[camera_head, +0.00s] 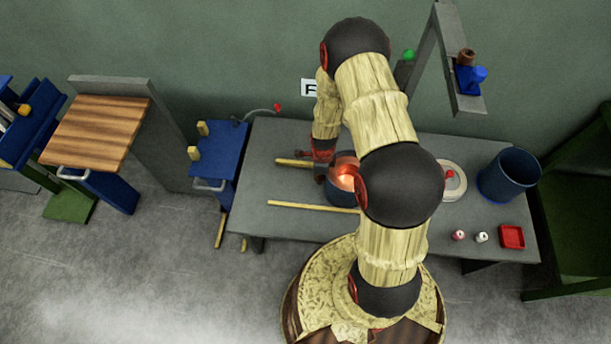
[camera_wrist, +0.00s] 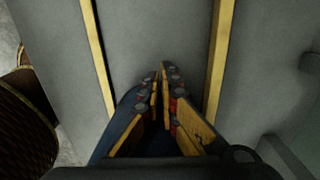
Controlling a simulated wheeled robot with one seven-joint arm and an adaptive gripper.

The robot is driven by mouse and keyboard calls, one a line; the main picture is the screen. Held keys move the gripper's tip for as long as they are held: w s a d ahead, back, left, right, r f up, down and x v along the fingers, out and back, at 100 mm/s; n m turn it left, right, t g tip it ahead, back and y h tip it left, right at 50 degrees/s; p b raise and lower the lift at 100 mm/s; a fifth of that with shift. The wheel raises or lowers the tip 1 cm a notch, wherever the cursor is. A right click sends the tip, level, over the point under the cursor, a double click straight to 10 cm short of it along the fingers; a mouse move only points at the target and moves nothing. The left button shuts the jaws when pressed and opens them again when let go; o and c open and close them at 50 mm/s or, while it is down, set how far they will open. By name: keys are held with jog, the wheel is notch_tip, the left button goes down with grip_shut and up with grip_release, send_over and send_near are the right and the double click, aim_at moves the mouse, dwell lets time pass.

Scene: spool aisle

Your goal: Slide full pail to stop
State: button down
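A dark blue pail (camera_head: 340,196) with glowing orange-copper contents stands on the grey table, between two wooden rails, the back rail (camera_head: 293,162) and the front rail (camera_head: 312,207). My arm hides its right side. My gripper (camera_head: 320,172) is low at the pail's left side; I cannot tell whether it touches. In the wrist view my gripper's fingertips (camera_wrist: 161,72) come together with nothing visible between them. Part of the blue pail (camera_wrist: 127,108) shows behind the fingers, and the rails (camera_wrist: 97,50) run on both sides. I cannot make out the stop.
A second dark blue pail (camera_head: 508,175) stands at the table's right end. A pale round lid (camera_head: 452,188) with a red knob, two small spools (camera_head: 470,237) and a red tray (camera_head: 511,237) lie nearby. A blue stand (camera_head: 218,160) adjoins the table's left end. The table (camera_head: 262,180) left of the pail is clear.

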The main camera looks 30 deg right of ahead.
jog(key=s+d, duration=0.3)
jog(key=d, duration=0.1)
jog(key=s+d+p, duration=0.1)
jog(key=s+d, duration=0.2)
jog(key=d, duration=0.2)
jog(key=s+d, duration=0.3)
jog(key=d, duration=0.2)
jog(key=shift+s+p, duration=0.3)
jog(key=shift+s, duration=0.05)
jog(key=shift+a, duration=0.1)
